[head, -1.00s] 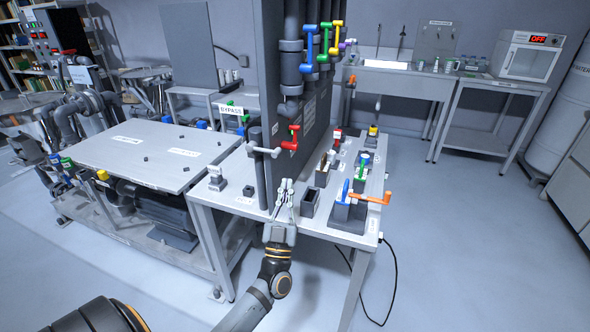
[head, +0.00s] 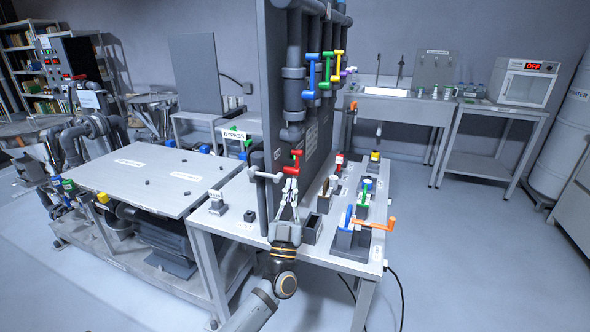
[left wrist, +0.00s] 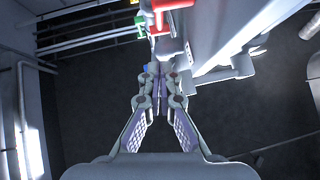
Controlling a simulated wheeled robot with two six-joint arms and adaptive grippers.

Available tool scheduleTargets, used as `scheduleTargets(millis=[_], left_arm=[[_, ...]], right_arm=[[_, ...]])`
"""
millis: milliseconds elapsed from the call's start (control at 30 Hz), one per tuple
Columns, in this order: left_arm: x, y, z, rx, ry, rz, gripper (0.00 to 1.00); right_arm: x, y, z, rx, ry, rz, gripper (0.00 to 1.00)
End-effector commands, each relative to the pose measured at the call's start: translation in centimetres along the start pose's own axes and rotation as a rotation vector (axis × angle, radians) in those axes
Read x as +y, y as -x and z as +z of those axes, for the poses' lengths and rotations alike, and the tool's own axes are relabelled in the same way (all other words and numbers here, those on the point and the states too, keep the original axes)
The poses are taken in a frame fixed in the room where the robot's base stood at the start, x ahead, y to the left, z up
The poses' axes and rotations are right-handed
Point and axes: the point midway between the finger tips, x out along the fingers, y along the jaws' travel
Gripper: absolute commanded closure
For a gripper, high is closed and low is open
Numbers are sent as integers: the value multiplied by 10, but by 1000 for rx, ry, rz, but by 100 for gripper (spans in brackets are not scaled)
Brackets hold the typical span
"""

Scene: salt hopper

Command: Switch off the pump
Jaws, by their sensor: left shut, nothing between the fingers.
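My left gripper (head: 289,188) is shut and empty, its fingers pointing up, just below a red lever (head: 296,160) on the pipework beside the tall grey panel (head: 262,100). I cannot tell whether they touch. In the left wrist view the shut fingertips (left wrist: 160,78) show below the red handle (left wrist: 174,5). A control box (head: 76,60) with small coloured buttons or lamps stands at the far left, with a red handle at its lower edge. A dark motor-like body (head: 165,240) sits under the left table; I cannot tell whether it is the pump. My right gripper is out of view.
A white T-handle (head: 264,175) is left of the red lever. Blue, green and yellow levers (head: 325,72) hang above right. A bench (head: 375,240) with blocks and an orange crank (head: 380,224) lies right of the gripper. Open floor (head: 480,260) lies to the right.

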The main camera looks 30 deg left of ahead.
Motion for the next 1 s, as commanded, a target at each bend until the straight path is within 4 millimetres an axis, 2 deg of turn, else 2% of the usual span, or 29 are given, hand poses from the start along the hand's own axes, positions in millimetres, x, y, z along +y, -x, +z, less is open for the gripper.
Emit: scheduleTargets(millis=[33, 133, 200, 300, 500, 833, 1000], left_arm=[[0, -13, -2, 3, 0, 0, 100], [0, -33, -2, 2, 0, 0, 100], [0, -38, 12, -1, -1, 0, 100], [0, -47, 20, 1, -1, 0, 100], [0, -56, 28, 0, -1, 1, 100], [0, -56, 28, -1, 0, 1, 100], [0, -61, 24, -22, -3, 4, 100]], right_arm=[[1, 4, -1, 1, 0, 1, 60], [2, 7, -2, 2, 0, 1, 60], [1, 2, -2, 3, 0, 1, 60], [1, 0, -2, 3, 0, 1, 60], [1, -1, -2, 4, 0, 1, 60], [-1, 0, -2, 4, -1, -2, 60], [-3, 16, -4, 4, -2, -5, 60]])
